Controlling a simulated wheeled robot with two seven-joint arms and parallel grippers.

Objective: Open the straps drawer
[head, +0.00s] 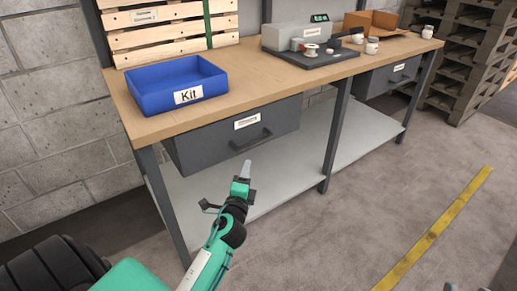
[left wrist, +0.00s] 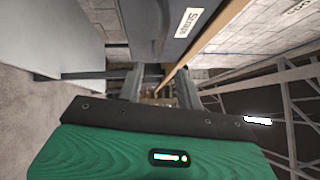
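The straps drawer (head: 215,139) is a dark grey drawer under the left part of the bench and looks shut. Its white label (head: 247,120) is too small to read in the head view, but reads "Straps" in the left wrist view (left wrist: 188,22). A dark bar handle (head: 252,143) sits on its front below the label. My left gripper (head: 246,169) is below and in front of the handle, apart from it. In the left wrist view its two fingers (left wrist: 159,92) stand apart with nothing between them.
The wooden bench top (head: 245,83) carries a blue Kit bin (head: 155,97) and a grey machine (head: 300,37). A second drawer (head: 390,77) is at the right. A bench leg (head: 335,135) stands right of the straps drawer. The floor in front is clear.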

